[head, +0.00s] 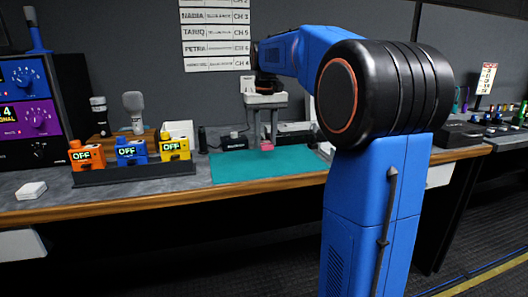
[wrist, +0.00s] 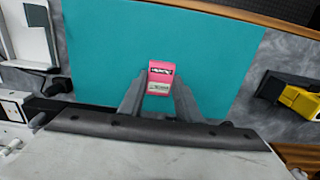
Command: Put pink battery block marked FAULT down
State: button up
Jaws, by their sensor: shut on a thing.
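The pink battery block (wrist: 161,75) is between the fingers of my gripper (wrist: 158,92) in the wrist view. It carries a dark label and a pale label; the words are too small to read. My gripper is shut on it, over the teal mat (wrist: 90,60). In the head view the pink block (head: 266,146) shows at the lower end of my gripper (head: 266,132), above or on the teal mat (head: 235,168). I cannot tell whether the block touches the mat.
Orange (head: 86,155), blue (head: 131,151) and yellow (head: 174,147) units reading OFF stand on a dark strip left of the mat. A small dark box (head: 234,142) stands behind the mat. A white block (head: 31,190) lies at the far left. Most of the mat is clear.

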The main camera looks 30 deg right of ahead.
aim_at(266, 143)
jog(key=shift+f, duration=2.25)
jog(key=shift+f, duration=0.15)
jog(key=o, duration=1)
jog(key=shift+c, duration=0.2)
notch_tip(266, 143, up, 12)
jog(key=shift+r, duration=0.15)
